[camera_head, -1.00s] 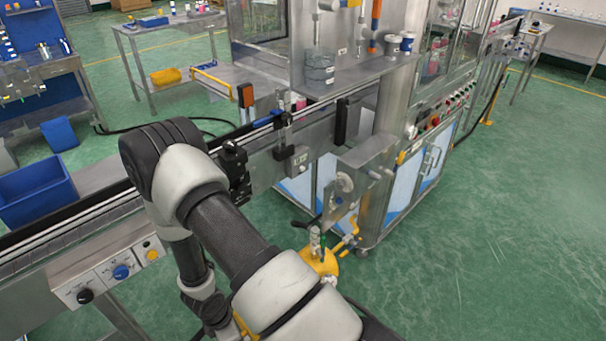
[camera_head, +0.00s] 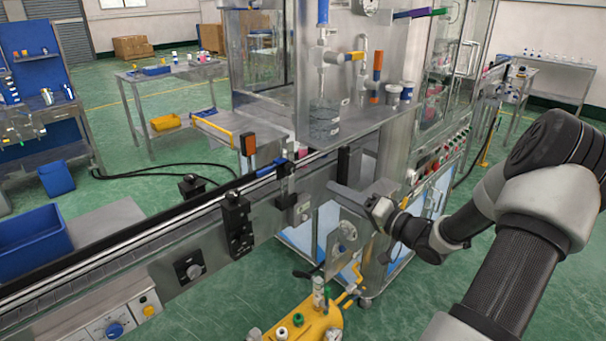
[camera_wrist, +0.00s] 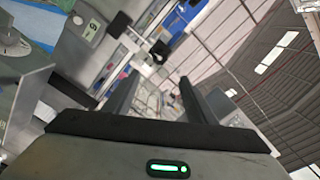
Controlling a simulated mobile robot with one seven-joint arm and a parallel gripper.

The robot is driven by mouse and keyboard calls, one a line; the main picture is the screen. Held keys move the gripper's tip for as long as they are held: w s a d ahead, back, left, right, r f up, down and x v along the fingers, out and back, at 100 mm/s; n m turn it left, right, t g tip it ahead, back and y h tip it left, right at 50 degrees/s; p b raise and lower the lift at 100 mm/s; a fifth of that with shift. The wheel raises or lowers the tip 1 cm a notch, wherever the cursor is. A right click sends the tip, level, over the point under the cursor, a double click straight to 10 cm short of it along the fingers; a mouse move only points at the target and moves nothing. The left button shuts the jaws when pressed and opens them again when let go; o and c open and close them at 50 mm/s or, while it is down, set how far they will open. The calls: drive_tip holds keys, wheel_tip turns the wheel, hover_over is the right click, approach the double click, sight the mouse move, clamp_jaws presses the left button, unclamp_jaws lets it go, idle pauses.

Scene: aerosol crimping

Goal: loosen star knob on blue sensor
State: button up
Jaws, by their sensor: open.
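A small blue part (camera_head: 268,170), possibly the blue sensor, sits on a post bracket at the conveyor rail, in the middle of the head view. It is too small there to make out a star knob. My gripper (camera_head: 354,197) is to the right of this bracket, in front of the machine, apart from it. A blue patch beyond the fingers in the wrist view cannot be identified.
An orange-faced sensor (camera_head: 248,144) stands behind the rail. Black brackets (camera_head: 237,225) are on the conveyor's front side. A yellow tank (camera_head: 308,322) with fittings stands below. The machine's deck (camera_head: 350,130) overhangs behind my gripper. Green floor is open at right.

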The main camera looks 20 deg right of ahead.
sight(292, 170)
drive_tip(key=x, duration=1.7)
drive_tip(key=shift+w, duration=0.15)
drive_tip(key=c, duration=1)
drive_tip(key=shift+c, duration=0.2)
